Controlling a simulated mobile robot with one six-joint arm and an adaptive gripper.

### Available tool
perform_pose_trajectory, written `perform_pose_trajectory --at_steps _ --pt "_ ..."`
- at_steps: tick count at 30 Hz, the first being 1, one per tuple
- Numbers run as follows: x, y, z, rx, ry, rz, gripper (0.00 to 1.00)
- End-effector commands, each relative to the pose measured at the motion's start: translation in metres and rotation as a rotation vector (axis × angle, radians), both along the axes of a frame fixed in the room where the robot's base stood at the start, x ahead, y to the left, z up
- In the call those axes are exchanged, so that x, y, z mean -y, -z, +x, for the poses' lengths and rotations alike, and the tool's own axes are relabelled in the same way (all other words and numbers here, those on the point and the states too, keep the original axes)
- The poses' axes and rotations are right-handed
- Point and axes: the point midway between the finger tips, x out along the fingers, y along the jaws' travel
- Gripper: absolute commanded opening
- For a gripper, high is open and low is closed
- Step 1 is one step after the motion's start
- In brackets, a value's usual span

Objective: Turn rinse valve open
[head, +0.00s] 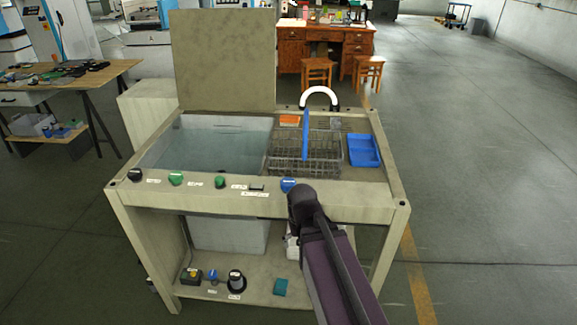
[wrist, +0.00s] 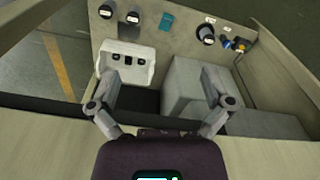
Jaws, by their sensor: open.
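A wash station (head: 340,205) has several knobs along its front rail. A blue knob (head: 288,185) sits right beside the end of my arm. Two green knobs (head: 176,179) (head: 219,181) and a black knob (head: 135,174) are further left. On the lower shelf is a small blue handle (head: 212,275), also in the wrist view (wrist: 226,44). The labels are too small to read, so I cannot tell which is the rinse valve. My gripper (wrist: 160,82) is open and empty above the lower shelf in the wrist view; my arm hides its fingers in the head view.
The lower shelf holds a large black knob (head: 236,280), a teal block (head: 280,286), a yellow-topped switch box (head: 190,275) and a white socketed block (wrist: 125,65). Above are a water tank (head: 215,145), wire basket (head: 290,160) and blue tray (head: 363,150). Floor to the right is clear.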

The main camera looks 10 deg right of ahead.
Motion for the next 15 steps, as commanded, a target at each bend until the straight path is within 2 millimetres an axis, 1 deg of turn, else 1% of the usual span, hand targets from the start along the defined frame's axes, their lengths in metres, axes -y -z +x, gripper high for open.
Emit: perform_pose_trajectory --at_steps 1,15 --pt "0.0 -0.021 0.001 0.002 0.0 0.0 1.0" --pt "0.0 -0.114 0.008 0.013 0.011 0.0 1.0"
